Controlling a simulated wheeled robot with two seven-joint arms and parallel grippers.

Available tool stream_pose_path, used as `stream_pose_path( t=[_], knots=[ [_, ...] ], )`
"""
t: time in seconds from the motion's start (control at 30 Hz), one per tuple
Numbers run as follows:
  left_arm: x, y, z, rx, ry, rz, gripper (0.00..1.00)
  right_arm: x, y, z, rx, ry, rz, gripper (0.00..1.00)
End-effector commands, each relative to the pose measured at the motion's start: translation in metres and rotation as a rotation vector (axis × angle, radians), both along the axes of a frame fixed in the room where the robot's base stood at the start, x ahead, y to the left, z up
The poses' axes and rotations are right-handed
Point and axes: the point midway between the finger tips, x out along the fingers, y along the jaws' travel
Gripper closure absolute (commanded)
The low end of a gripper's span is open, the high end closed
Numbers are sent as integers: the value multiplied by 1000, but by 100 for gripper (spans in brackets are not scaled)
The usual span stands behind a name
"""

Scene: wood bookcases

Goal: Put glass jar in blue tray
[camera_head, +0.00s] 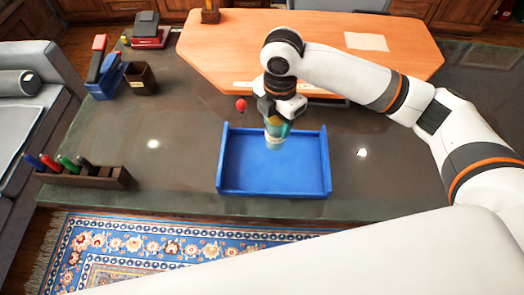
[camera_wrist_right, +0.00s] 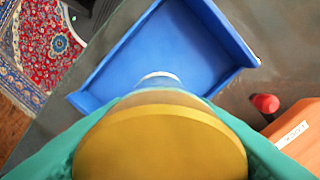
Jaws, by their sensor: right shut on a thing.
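The glass jar (camera_head: 274,131) has a yellow lid and is held upright in my right gripper (camera_head: 277,112), which is shut on it. In the head view the jar shows over the upper part of the blue tray (camera_head: 262,185). In the right wrist view the jar's yellow lid (camera_wrist_right: 160,145) fills the lower middle between the green fingers, and the blue tray (camera_wrist_right: 180,50) lies beyond it. I cannot tell whether the jar's base touches the tray floor. The tray is otherwise empty. My left gripper is not in view.
A dark table (camera_head: 180,150) carries the tray. A red-topped thing (camera_head: 241,105) stands just behind the tray's left corner. A marker holder (camera_head: 95,176) is at the left, with a dark cup (camera_head: 140,78) and blue organizer (camera_head: 105,82) farther back.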

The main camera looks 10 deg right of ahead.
Motion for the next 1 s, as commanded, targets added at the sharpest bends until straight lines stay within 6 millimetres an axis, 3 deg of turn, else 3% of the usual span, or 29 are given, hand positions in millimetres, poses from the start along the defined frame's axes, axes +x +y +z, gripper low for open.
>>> stream_pose_path(
  t=[0.3,0.6,1.0],
  knots=[
    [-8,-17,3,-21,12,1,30,-1,1,-45,-1,3,0,79],
    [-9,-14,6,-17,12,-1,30,-1,1,-88,-1,2,0,79],
    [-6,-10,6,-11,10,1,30,-1,1,-97,0,0,2,79]
  ],
)
